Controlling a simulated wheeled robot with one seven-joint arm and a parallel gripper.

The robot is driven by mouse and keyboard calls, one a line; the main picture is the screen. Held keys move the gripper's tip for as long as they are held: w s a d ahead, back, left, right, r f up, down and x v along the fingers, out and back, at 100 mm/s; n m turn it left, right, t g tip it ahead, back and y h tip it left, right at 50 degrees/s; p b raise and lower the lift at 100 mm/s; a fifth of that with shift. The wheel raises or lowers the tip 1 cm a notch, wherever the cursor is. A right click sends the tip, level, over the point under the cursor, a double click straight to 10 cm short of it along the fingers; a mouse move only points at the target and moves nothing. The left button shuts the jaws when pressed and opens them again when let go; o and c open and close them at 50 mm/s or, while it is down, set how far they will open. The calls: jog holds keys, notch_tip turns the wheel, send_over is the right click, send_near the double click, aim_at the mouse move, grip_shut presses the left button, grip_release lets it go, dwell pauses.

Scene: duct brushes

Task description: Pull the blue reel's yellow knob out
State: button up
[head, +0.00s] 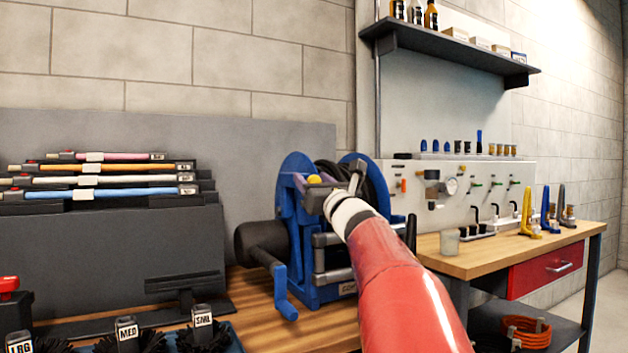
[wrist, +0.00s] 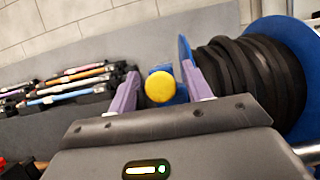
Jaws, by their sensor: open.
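The blue reel (head: 296,210) stands on the wooden bench, with black hose wound on it. In the wrist view the hose coil and a blue flange (wrist: 285,60) fill the right side. The yellow knob (head: 314,180) is at the reel's upper left part. In the wrist view the knob (wrist: 160,87) lies between the two purple fingers of my gripper (wrist: 159,90), with a gap showing on each side. My gripper (head: 313,183) is open around the knob. Part of the reel is hidden behind my arm in the head view.
A rack of coloured rods (head: 95,180) stands left of the reel. Black brushes with labels (head: 127,330) sit at the front left. A second bench (head: 480,258) with fittings stands right.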

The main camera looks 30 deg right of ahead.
grip_shut()
jog(key=shift+r+b+v, duration=0.2)
jog(key=shift+b+v, duration=0.8)
jog(key=shift+s+r, duration=0.1)
jog(key=shift+s, duration=0.05)
grip_release()
jog(key=shift+s+r, duration=0.1)
jog(key=shift+s, duration=0.05)
jog(key=b+v, duration=0.2)
jog(key=v, duration=0.6)
jog(key=shift+b, duration=0.3)
